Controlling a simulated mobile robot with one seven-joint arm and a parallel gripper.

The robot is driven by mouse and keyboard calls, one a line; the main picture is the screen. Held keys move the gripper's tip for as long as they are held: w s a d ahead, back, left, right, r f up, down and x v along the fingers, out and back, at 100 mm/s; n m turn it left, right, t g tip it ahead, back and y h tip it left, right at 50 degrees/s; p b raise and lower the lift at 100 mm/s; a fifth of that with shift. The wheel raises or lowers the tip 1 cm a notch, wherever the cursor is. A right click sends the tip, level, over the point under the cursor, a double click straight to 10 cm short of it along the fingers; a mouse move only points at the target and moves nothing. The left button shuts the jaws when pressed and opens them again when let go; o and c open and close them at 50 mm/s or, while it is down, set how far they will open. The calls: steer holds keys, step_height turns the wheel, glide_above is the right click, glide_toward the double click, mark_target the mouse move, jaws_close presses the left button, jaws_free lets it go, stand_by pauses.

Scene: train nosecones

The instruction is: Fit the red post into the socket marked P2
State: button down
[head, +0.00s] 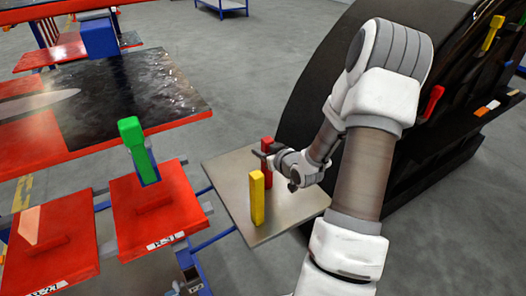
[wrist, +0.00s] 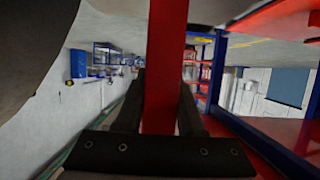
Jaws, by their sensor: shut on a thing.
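The red post (head: 267,145) is upright over the grey plate, and my gripper (head: 268,155) is shut on it. I cannot tell whether its foot touches the plate. In the wrist view the red post (wrist: 165,70) runs between my fingers. A yellow post (head: 257,200) stands upright on the plate, in front of my gripper. A green post (head: 138,152) stands up from the middle red block (head: 155,210). Another red block (head: 50,240) is at the far left, with a pale patch on top. Both blocks carry small white labels, too small to read surely.
The grey plate (head: 225,170) is mostly bare. A red table with a black sheet (head: 130,95) lies at the back left. A large dark curved shell (head: 320,85) stands right behind my arm, with a red handle (head: 432,102) and a yellow one (head: 491,33) on it.

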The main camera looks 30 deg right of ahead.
steer(key=c, duration=0.5)
jaws_free()
steer(key=shift+f, duration=0.1)
